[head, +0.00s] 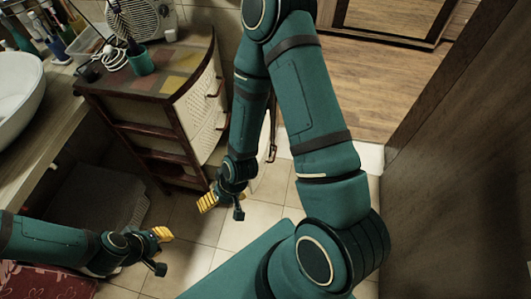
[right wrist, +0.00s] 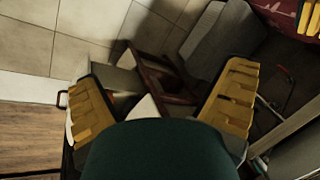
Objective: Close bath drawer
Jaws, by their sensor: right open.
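A small cabinet (head: 135,125) with a dark red-brown frame and cream drawer fronts (head: 203,100) stands left of centre in the head view. Its front, with small handles, faces right. How far any drawer stands out is hard to tell. My right gripper (head: 223,208) is low, in front of the cabinet and below its drawer fronts. In the right wrist view my right gripper (right wrist: 161,100) is open and empty, with the cabinet partly showing beyond its yellow fingers. My left gripper (head: 160,251) is low at the left, its fingers apart and empty, clear of the cabinet.
A counter with a white basin (head: 18,95) is at the left. A grey box (head: 95,195) and a red mat (head: 40,280) lie below. A dark wall (head: 460,160) bounds the right; tiled floor (head: 270,190) is free.

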